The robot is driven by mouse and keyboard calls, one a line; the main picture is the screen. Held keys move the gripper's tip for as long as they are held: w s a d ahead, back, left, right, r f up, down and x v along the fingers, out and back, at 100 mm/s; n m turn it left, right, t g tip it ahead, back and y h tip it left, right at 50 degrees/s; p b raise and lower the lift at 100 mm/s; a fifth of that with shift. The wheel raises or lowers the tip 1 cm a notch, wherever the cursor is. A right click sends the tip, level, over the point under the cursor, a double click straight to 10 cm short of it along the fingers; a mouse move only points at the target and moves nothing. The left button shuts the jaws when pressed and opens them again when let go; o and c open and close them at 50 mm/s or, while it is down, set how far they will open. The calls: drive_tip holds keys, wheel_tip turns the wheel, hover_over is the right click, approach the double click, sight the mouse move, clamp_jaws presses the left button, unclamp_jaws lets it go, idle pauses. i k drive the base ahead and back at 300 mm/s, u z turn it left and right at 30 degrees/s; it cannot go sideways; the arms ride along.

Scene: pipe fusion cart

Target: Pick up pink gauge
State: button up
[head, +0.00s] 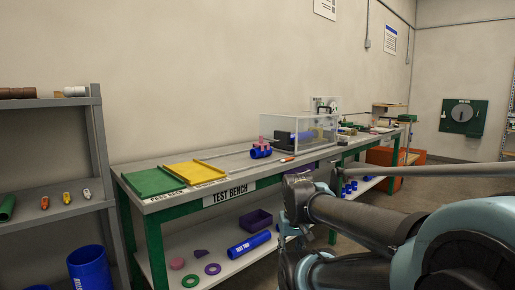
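A small pink upright piece (263,142) stands at a short blue pipe piece (261,152) on top of the test bench (228,181). A pink rounded piece (177,263) lies on the bench's lower shelf, at the left. Both are too small to tell which is the gauge. My arm reaches in from the right. Its dark end, with what looks like my gripper (294,196), is in front of the bench's front edge, right of and nearer than both pink pieces. Its fingers are not clear, and nothing is visibly held.
Green (153,182) and yellow (195,172) trays lie on the bench's left end. A clear box (312,134) stands behind the blue piece. The lower shelf holds rings, a purple bin (256,219) and a blue pipe (249,244). A grey rack (98,150) stands left.

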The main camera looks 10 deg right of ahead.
sight(261, 144)
drive_tip(key=u, duration=0.05)
drive_tip(key=i, duration=1)
drive_tip(key=z, duration=0.05)
